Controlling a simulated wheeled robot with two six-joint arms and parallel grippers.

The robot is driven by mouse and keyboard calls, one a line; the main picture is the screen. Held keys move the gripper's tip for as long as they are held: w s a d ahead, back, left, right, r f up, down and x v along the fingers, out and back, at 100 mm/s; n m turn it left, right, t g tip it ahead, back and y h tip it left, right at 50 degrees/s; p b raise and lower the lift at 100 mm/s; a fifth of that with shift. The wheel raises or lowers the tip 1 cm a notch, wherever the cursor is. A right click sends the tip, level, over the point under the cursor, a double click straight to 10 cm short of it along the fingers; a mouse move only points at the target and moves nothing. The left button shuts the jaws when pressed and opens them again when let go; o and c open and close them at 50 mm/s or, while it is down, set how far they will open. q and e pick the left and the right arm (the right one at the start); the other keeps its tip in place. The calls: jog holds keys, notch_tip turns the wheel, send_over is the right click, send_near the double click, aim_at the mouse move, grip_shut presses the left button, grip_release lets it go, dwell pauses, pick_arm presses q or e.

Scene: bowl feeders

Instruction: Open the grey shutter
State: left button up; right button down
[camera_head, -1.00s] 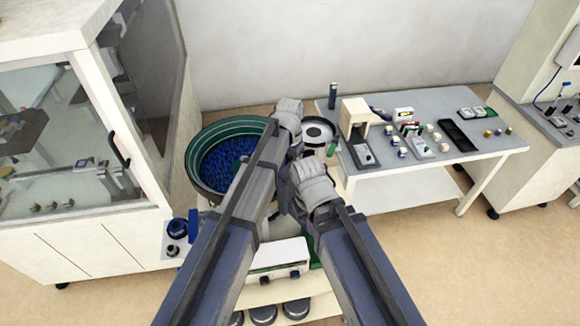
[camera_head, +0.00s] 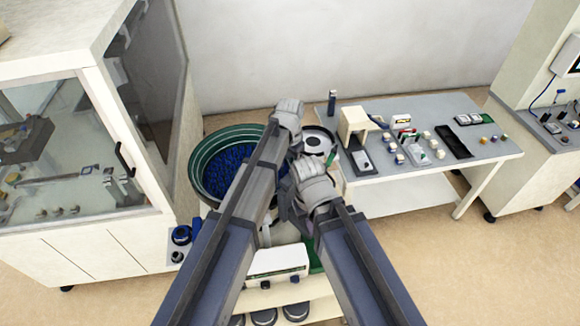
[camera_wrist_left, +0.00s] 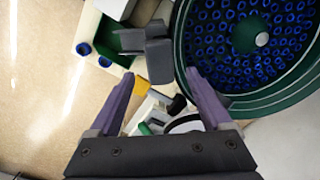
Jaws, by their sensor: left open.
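A dark grey block (camera_wrist_left: 157,52), which may be the grey shutter, stands over a green-lined channel (camera_wrist_left: 118,42) beside the feeder bowl in the left wrist view. I cannot tell for certain that it is the shutter. My left gripper (camera_wrist_left: 163,82) is open and empty, with its purple fingers spread and their tips just short of the block. In the head view my left forearm hides the gripper's fingers and the block.
The green feeder bowl (camera_head: 205,175) holds many blue rings and lies close to the left gripper's fingers. A glass-fronted cabinet (camera_head: 120,240) stands at the left. A grey table (camera_head: 400,190) with small parts stands at the right. Open floor lies in front of it.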

pick_arm(q)
jog(key=shift+r+p, duration=0.95)
jog(key=shift+r, duration=0.55)
pick_arm(e)
notch_tip(320, 180, up, 3)
jog(key=shift+f, duration=0.1)
pick_arm(q)
jog(key=shift+f, duration=0.1)
jog(key=s+a+n, duration=0.8)
jog(key=s+a, duration=0.9)
jog(key=s+d+f+m+y+b, duration=0.1)
jog(key=s+d+f+m+b, duration=0.2)
jog(key=d+f+b, duration=0.8)
jog(key=shift+s+m, duration=0.3)
jog(key=shift+s, duration=0.65)
pick_arm(e)
notch_tip(320, 180, down, 11)
